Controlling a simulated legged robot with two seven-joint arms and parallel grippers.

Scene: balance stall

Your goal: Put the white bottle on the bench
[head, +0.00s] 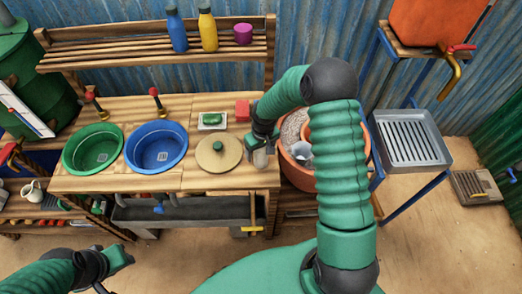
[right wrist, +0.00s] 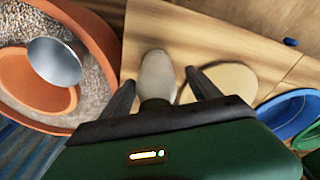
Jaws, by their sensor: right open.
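The white bottle (right wrist: 158,72) shows between the two fingers of my right gripper (right wrist: 161,88) in the right wrist view. In the head view the bottle (head: 260,157) is a small pale shape under the right gripper (head: 259,142), at the right end of the wooden bench (head: 122,106). The right gripper is open, with a finger on each side of the bottle. The bottle looks upright over the bench top; its base is partly hidden. My left gripper (head: 113,270) is open and empty at the lower left, away from the bench.
A round beige lid (head: 217,153) lies left of the bottle, with a blue basin (head: 155,148) and a green basin (head: 92,150) further left. A terracotta pot (head: 297,172) stands just right of the bench.

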